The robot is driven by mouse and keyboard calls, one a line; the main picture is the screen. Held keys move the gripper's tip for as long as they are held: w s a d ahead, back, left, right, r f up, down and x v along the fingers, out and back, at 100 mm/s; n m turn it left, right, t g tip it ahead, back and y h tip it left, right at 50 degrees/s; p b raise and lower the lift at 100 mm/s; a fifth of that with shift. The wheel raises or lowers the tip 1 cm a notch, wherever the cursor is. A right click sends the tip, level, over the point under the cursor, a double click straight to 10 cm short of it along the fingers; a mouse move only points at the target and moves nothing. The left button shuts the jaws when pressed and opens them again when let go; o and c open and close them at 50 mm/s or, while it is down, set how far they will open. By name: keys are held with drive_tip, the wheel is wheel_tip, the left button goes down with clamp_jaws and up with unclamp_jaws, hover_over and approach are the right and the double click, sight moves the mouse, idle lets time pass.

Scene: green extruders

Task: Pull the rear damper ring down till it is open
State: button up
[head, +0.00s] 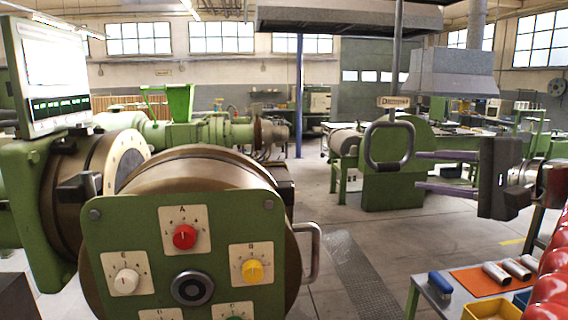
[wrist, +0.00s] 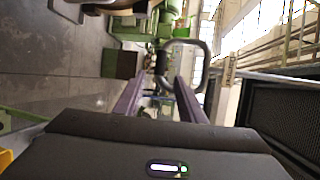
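The damper ring is a grey rounded metal loop (head: 369,145) with a dark grip along its bottom, hanging from a vertical rod below a small sign (head: 393,102). My gripper (head: 417,170) comes in from the right with its two purple-grey fingers apart, one above the other. Their tips are just right of the ring's lower part in the head view. In the wrist view the ring (wrist: 207,60) is beyond the tips of my gripper (wrist: 160,80), with its dark grip (wrist: 162,62) in line with the gap. Nothing is seen between the fingers; contact cannot be told.
A green machine with a knob panel (head: 187,262) and a monitor (head: 52,75) fills the left. A bench at lower right holds an orange mat (head: 470,279), metal cylinders and a yellow bin (head: 492,309). Red round objects (head: 553,289) are at the right edge. Open floor lies between.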

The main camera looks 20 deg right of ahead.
sight(377, 166)
drive_tip(key=x, duration=1.3)
drive_tip(key=shift+w+f, duration=0.15)
drive_tip(key=shift+w, duration=0.25)
drive_tip(key=shift+c, duration=0.5)
clamp_jaws()
